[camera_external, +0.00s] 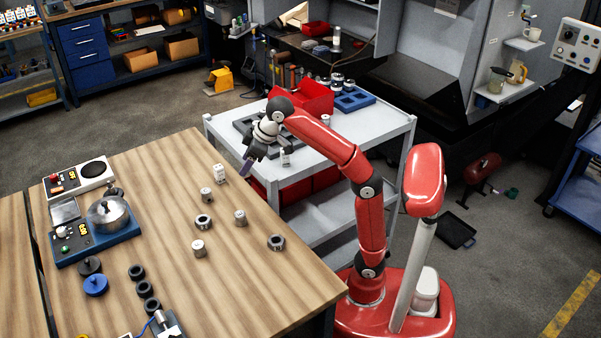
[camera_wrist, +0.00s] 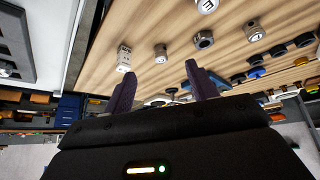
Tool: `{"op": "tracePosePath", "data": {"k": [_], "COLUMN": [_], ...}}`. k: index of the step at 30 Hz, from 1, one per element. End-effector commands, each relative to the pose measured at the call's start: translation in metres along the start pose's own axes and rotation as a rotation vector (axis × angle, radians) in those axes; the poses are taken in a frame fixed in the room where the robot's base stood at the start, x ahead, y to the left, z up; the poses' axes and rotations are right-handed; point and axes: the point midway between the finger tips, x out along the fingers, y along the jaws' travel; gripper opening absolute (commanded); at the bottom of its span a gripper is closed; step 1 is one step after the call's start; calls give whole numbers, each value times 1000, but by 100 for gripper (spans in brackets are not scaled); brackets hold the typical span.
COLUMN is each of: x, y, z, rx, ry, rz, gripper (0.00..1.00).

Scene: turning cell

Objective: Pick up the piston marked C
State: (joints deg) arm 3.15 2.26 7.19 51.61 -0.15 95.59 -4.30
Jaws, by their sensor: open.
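Several grey metal piston-like cylinders stand on the wooden table. In the external view one (camera_external: 207,195) is nearest my gripper, another (camera_external: 240,218) is toward the table's right edge, and a third (camera_external: 198,249) is further forward. In the wrist view one cylinder (camera_wrist: 207,5) at the top edge bears a dark mark that I cannot read surely. Another (camera_wrist: 160,53) appears beyond the gap between my fingers. I cannot tell which piston bears C. My gripper (camera_external: 246,166) is open and empty above the table's far right edge; its two spread fingers show in the wrist view (camera_wrist: 160,75).
Metal rings (camera_external: 203,221) (camera_external: 276,241) lie among the cylinders. A pale block (camera_external: 219,172) stands near the far edge. A device with a round metal lid (camera_external: 108,215) is at left. A grey cart (camera_external: 385,140) with a red bin (camera_external: 312,98) stands behind the table.

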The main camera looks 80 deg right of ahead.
Motion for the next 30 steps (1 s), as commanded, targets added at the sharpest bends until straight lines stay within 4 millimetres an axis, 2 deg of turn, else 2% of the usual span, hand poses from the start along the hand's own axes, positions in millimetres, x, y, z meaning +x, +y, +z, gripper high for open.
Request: {"op": "tracePosePath", "data": {"k": [1,6,17,30], "x": [11,37,81,105], "y": [2,7,17,16], "z": [-12,-42,-78,-63], "rx": [-5,-20,-33,-35], "ry": [3,18,38,37], "rz": [-7,-28,-63,-62], "gripper": [57,57,57,57]}}
